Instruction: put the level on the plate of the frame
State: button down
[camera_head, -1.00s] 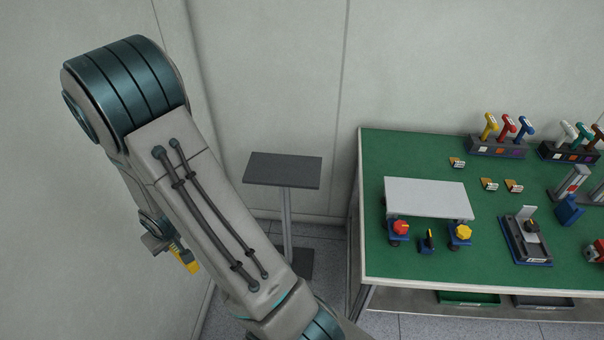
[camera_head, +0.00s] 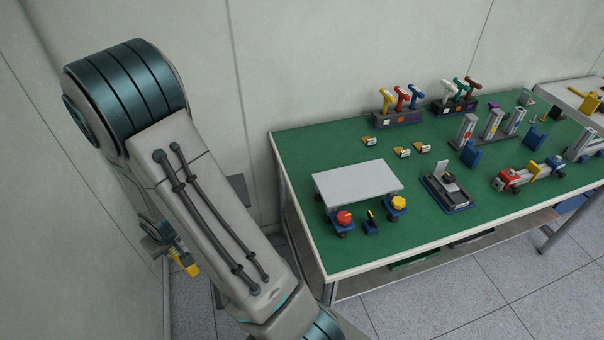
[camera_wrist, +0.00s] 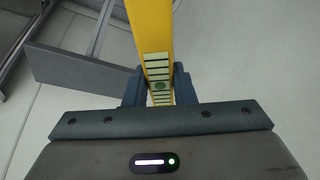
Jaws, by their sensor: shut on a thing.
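The level is a yellow bar (camera_wrist: 150,28) with pale marked strips and a green spot, running up out of the wrist view. My gripper (camera_wrist: 158,86) is shut on it, one dark finger on each side. In the head view, a short yellow part of the level (camera_head: 189,268) shows beside my gripper (camera_head: 165,245) at the lower left, partly hidden by my arm. The plate (camera_head: 357,180) is a flat light-grey rectangle on the left part of the green table, raised above a red knob (camera_head: 344,217) and a yellow knob (camera_head: 399,203). The level is well left of the plate.
A dark grey stand (camera_head: 238,190) is mostly behind my arm. Walls stand close at left and back.

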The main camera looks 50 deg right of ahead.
aim_at(357, 180)
jog(key=i, duration=1.4)
jog(key=z, duration=3.5)
